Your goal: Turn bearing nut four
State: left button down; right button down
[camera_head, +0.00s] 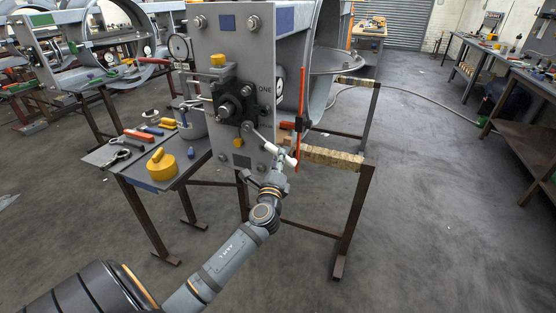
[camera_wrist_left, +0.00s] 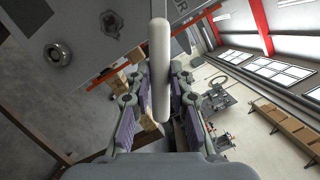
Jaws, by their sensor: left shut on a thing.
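A white handle (camera_head: 281,152) on a grey lever stands out at the lower right of the upright grey plate (camera_head: 262,60). My left gripper (camera_head: 275,170) is shut on this handle, low beside the plate. In the left wrist view the pale rounded handle (camera_wrist_left: 160,65) runs between the fingers of my left gripper (camera_wrist_left: 160,105). A dark bearing housing with a central nut (camera_head: 228,109) sits on the plate next to the label "ONE". The letters "UR" show on a grey surface at the top of the left wrist view. Bearing nut four cannot be made out clearly. My right gripper is not in view.
An orange-red upright bar (camera_head: 300,118) stands just right of the handle. A side table (camera_head: 180,178) at left holds a yellow round piece (camera_head: 161,164) and several tools.

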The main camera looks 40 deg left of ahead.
pick_arm(q)
jog(key=shift+w+a, duration=0.1)
jog(key=shift+w, duration=0.4)
jog(key=c, duration=1.1)
grip_release()
jog(key=shift+c, duration=0.2)
jog(key=c, duration=0.4)
